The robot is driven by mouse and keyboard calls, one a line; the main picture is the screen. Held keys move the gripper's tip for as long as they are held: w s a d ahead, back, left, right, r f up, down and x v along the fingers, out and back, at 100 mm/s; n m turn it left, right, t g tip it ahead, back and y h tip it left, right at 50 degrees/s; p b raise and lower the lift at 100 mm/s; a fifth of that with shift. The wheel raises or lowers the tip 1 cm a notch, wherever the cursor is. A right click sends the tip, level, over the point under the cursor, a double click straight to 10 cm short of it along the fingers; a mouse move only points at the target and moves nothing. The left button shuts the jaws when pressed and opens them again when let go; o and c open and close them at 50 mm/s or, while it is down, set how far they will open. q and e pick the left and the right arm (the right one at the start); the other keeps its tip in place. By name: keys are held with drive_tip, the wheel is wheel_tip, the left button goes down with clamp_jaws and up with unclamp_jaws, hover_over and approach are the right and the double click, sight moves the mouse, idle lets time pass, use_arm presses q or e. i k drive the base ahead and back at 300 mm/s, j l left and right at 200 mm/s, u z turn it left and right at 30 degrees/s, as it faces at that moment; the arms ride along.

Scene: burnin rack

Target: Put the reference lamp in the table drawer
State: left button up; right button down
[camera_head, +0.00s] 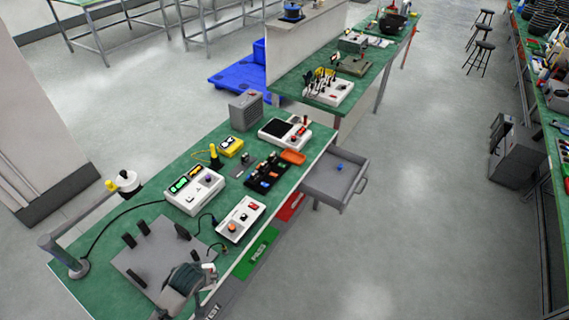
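The table drawer (318,186) is pulled out from the right side of the near green-topped table (205,150). A small blue object (340,167) lies inside it, too small to identify. I cannot tell for certain which thing is the reference lamp. A black tray (262,181) with small red, blue and orange parts sits on the table to the left of the drawer. An orange dish (293,157) is beside it. Neither of my grippers can be made out in this view.
White instrument boxes (193,190) and (241,219), a grey box (245,109) and a yellow meter (231,146) stand on the table. A grey plate with black posts (150,262) and a dark spool-like object (186,277) are at its near end. Floor right of the drawer is clear.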

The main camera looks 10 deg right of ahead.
sight(321, 185)
drive_tip(key=i+l, duration=0.25)
drive_tip(key=l, duration=0.2)
drive_tip(key=i+l+u, duration=0.15)
drive_tip(key=l, duration=0.35)
drive_tip(key=i+l, duration=0.3)
drive_tip(key=l, duration=0.15)
drive_tip(key=i+l+u, duration=0.1)
drive_tip(key=l, duration=0.4)
drive_tip(key=i+l+u, duration=0.1)
drive_tip(key=i+l, duration=0.2)
drive_tip(key=l, duration=0.2)
drive_tip(key=i+l, duration=0.15)
drive_tip(key=l, duration=0.4)
drive_tip(key=i+l+u, duration=0.1)
drive_tip(key=l, duration=0.4)
drive_tip(key=i+l+u, duration=0.1)
drive_tip(key=i+l, duration=0.15)
drive_tip(key=l, duration=0.3)
